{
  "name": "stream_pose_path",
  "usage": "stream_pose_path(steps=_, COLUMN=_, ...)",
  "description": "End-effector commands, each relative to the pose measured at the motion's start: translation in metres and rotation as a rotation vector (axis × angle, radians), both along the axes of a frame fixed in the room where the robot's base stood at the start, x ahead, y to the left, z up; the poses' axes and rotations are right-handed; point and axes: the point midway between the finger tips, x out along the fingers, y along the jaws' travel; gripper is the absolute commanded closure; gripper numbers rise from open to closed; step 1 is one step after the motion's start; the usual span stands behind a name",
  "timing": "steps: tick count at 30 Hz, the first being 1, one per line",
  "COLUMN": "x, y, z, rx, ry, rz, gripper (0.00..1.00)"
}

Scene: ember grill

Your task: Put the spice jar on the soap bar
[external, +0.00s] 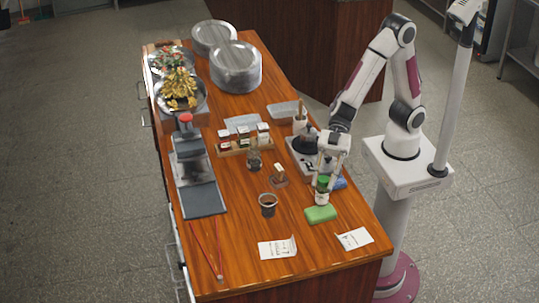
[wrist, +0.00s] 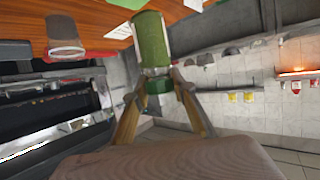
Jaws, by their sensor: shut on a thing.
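The spice jar (external: 322,197) is a small upright jar with a green lid, seen in the external view directly over or just behind the soap bar. My gripper (external: 325,174) points down and is shut on the jar's lid. In the wrist view the fingers (wrist: 157,86) clasp the green lid, and the jar's green body (wrist: 152,40) extends toward the table. The soap bar (external: 321,214) is a green block lying flat near the counter's right edge. Part of it shows at the top of the wrist view (wrist: 128,3). I cannot tell whether the jar's base touches it.
A dark-filled cup (external: 268,205) stands left of the soap bar. Two paper cards (external: 277,248) (external: 355,238) lie in front. A blue item (external: 340,183) is behind the gripper. A small wooden item (external: 279,174), a jar (external: 254,161) and a spice rack (external: 244,143) stand further back.

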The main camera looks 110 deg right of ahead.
Motion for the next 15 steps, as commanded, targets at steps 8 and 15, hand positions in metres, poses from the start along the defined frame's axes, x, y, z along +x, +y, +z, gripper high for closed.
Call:
stream_pose_path(steps=8, x=0.000, y=0.000, z=-0.025, rx=0.000, ry=0.004, rz=0.000, gripper=0.98)
stream_pose_path(steps=15, x=0.000, y=0.000, z=-0.033, rx=0.000, ry=0.000, rz=-0.001, gripper=0.98)
